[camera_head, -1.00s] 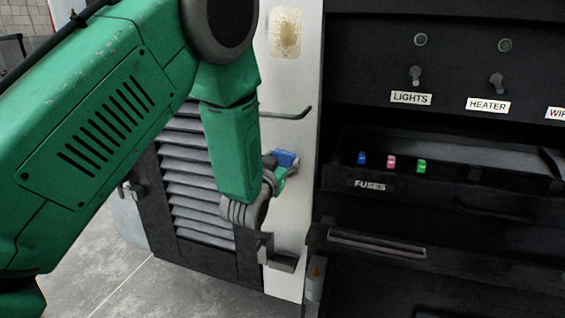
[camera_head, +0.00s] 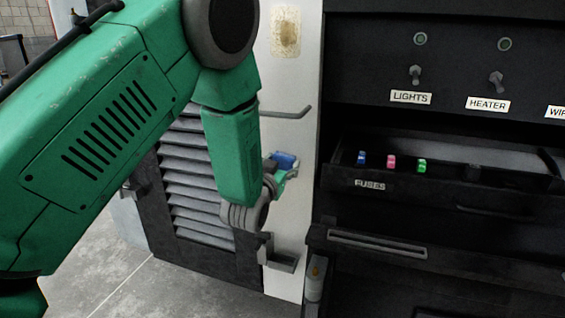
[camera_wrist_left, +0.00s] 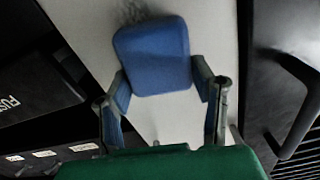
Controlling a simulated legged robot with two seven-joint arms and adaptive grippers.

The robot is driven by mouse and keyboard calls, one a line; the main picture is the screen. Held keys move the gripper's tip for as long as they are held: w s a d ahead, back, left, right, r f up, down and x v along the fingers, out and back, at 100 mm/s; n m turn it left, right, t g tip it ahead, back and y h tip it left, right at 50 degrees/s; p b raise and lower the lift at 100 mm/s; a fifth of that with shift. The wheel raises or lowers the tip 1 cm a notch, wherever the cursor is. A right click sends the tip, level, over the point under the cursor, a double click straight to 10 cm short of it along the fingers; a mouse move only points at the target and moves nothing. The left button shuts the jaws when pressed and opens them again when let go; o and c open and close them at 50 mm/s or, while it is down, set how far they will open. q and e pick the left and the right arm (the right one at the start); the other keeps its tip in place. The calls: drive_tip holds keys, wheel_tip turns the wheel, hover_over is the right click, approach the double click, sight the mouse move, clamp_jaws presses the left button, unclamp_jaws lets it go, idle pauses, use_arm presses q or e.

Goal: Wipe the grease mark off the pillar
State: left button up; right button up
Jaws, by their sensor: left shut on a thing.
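The grease mark (camera_head: 285,38) is a tan-brown blotch high on the pale pillar (camera_head: 292,120). My left gripper (camera_head: 279,170) is shut on a blue block-shaped wiper (camera_head: 286,160), in front of the pillar and well below the mark. In the left wrist view the blue wiper (camera_wrist_left: 152,55) sits between the two fingers (camera_wrist_left: 160,84), with the pale pillar (camera_wrist_left: 185,118) behind it. A grey smudge or shadow shows on the pillar beyond the wiper; I cannot tell which. Whether the wiper touches the pillar is unclear. My right gripper is out of view.
A thin grey hook-like bar (camera_head: 288,113) sticks out between the mark and the wiper. A small dark bracket (camera_head: 283,262) is low on the pillar. A louvred panel (camera_head: 195,190) is to the left. A fuse tray (camera_head: 450,190) and switch panel (camera_head: 450,60) are to the right.

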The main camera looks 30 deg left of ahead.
use_arm(q)
wheel_tip(320, 180, down, 6)
drive_tip(key=b, duration=0.4)
drive_tip(key=shift+f, duration=0.25)
idle(0.4)
drive_tip(key=shift+v, duration=2.95)
drive_tip(key=shift+v, duration=1.45)
